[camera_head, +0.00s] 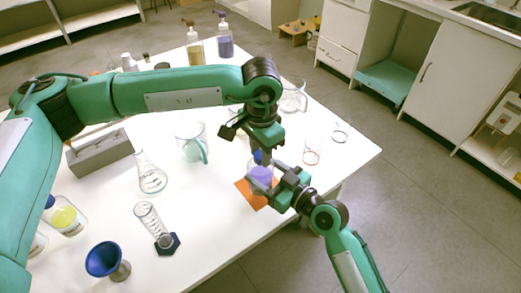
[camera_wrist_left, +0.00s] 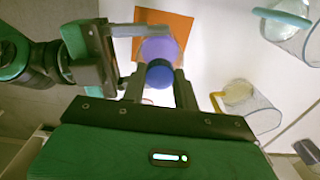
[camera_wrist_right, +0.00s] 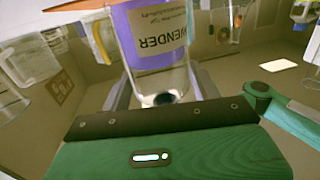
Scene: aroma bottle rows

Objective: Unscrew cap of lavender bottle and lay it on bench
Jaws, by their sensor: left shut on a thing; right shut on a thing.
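The lavender bottle (camera_head: 261,177), clear with purple liquid, stands upright over an orange mat (camera_head: 245,193). Its label, reading "VENDER", shows upside down in the right wrist view (camera_wrist_right: 160,38). The blue cap (camera_head: 258,157) is at the bottle top; it also shows in the left wrist view (camera_wrist_left: 159,74). I cannot tell whether it is still threaded. My left gripper (camera_head: 261,152) points down from above and is shut on the cap. My right gripper (camera_head: 268,184) comes from the lower right and is shut around the bottle body.
A glass mug (camera_head: 191,142), a flask (camera_head: 150,175) and a measuring cylinder (camera_head: 150,222) stand left of the bottle. A beaker (camera_head: 312,151) stands to the right. A blue funnel (camera_head: 104,258) is near the front. White bench (camera_head: 215,240) is clear in front of the mat.

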